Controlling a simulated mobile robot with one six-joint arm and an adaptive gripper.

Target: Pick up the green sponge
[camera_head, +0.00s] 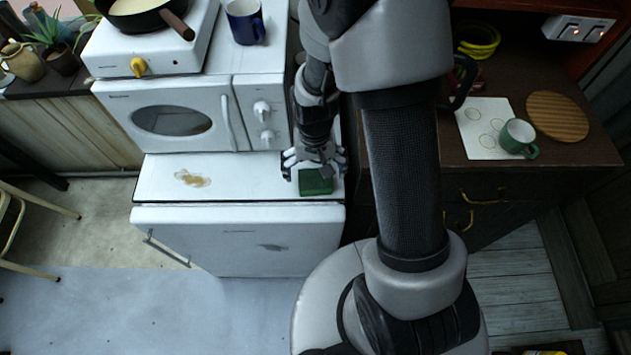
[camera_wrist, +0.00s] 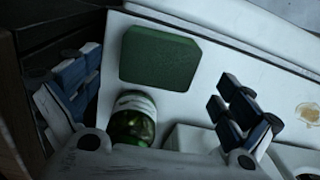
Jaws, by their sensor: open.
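The green sponge (camera_head: 316,181) lies on the white top of the low fridge (camera_head: 240,188), near its right end. In the wrist view the sponge (camera_wrist: 159,58) is a flat block with rounded corners, lying on the white surface beyond the fingers. My gripper (camera_head: 315,163) is just behind the sponge in the head view. In the wrist view my gripper (camera_wrist: 158,95) has its fingers spread wide, with nothing between the pads.
A green bottle (camera_wrist: 133,120) stands near the sponge in the wrist view. A microwave (camera_head: 175,115) stands behind the fridge top. A brown stain (camera_head: 192,179) marks the top's left part. A dark cabinet with a green mug (camera_head: 517,138) is at right.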

